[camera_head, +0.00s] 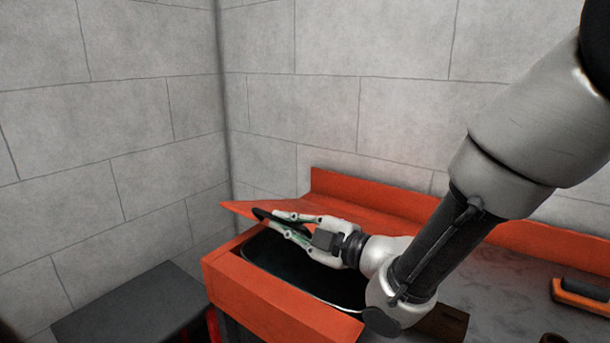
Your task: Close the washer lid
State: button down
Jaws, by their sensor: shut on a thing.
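The orange washer lid (240,208) is tilted partly open over the orange washer body (270,302). Its left corner sticks up above the body's rim, with a gap below it. The dark inside of the washer (268,257) shows under the lid. My gripper (272,222) is at the lid's front edge, near its left end, shut on a dark part there that looks like the lid's handle. My arm and gripper hide the lid's right part and the washer's right side.
A grey worktop (500,285) extends to the right, with an orange and black object (582,295) on it. A dark low table (130,305) stands at the lower left. Grey block walls close the corner behind. The space above the lid's left end is free.

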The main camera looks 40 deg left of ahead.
jog(key=s+f+n, duration=0.1)
jog(key=f, duration=0.2)
jog(key=s+f+n, duration=0.1)
jog(key=f, duration=0.2)
jog(key=s+f+n, duration=0.1)
jog(key=f, duration=0.3)
jog(key=c, duration=1.6)
grip_release()
jog(key=shift+c, duration=0.2)
jog(key=shift+o, duration=0.8)
jog(key=d, duration=1.2)
jog(key=shift+s, duration=0.15)
